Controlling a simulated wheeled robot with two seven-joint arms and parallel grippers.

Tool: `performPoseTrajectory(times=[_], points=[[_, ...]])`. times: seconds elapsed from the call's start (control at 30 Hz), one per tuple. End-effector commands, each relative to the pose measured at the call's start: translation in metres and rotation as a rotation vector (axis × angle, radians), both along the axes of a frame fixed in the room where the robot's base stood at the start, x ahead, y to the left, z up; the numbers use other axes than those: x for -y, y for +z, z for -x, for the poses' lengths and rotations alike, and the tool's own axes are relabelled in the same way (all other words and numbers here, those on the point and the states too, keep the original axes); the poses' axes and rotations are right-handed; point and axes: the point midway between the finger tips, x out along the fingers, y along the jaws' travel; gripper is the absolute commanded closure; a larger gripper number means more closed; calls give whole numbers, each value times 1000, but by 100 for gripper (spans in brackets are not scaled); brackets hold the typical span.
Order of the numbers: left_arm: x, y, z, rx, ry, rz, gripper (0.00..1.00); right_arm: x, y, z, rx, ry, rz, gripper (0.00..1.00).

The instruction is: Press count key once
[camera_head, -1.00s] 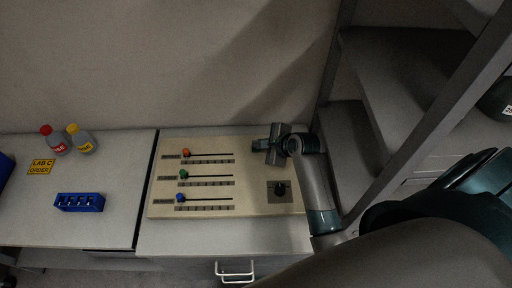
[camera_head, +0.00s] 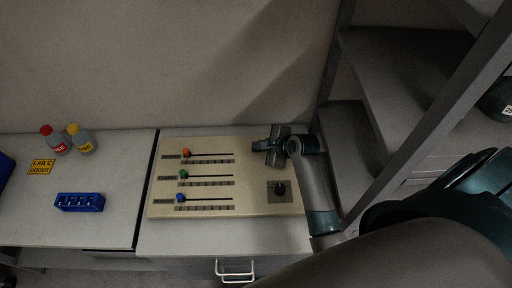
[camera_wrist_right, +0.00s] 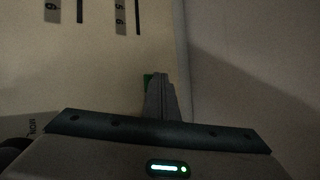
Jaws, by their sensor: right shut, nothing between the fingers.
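The cream control panel (camera_head: 240,201) lies on the right-hand bench. My right gripper (camera_head: 260,146) is over its upper right part, with its fingers shut and empty. In the right wrist view the shut fingers (camera_wrist_right: 158,82) point at the panel near its edge. A small green piece (camera_wrist_right: 148,79) shows just left of the fingertips and is partly hidden by them. I cannot read a label on it, so I cannot tell for certain that it is the count key, nor whether the fingertips touch it. My left gripper is not in view.
The panel carries three sliders with orange (camera_head: 186,152), green (camera_head: 183,174) and blue (camera_head: 180,197) knobs, and a black rotary knob (camera_head: 280,189). Grey shelving (camera_head: 350,130) rises close right of my arm.

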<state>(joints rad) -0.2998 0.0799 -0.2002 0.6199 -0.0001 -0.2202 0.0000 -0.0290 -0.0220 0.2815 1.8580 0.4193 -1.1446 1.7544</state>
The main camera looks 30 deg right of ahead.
Motion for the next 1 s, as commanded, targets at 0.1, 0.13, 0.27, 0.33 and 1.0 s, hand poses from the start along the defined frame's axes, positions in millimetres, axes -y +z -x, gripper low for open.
performPoseTrajectory(times=[0.1, 0.13, 0.27, 0.33, 1.0], points=[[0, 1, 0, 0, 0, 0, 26, 0, 3, 0, -1, -1, 1, 100], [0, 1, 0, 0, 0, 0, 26, 0, 4, 0, -1, -1, 1, 100], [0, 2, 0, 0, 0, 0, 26, 0, 10, 0, -1, -1, 1, 100], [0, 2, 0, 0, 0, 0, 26, 0, 13, 0, -1, -1, 1, 100], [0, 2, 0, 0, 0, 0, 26, 0, 25, -1, 2, -1, 0, 100]])
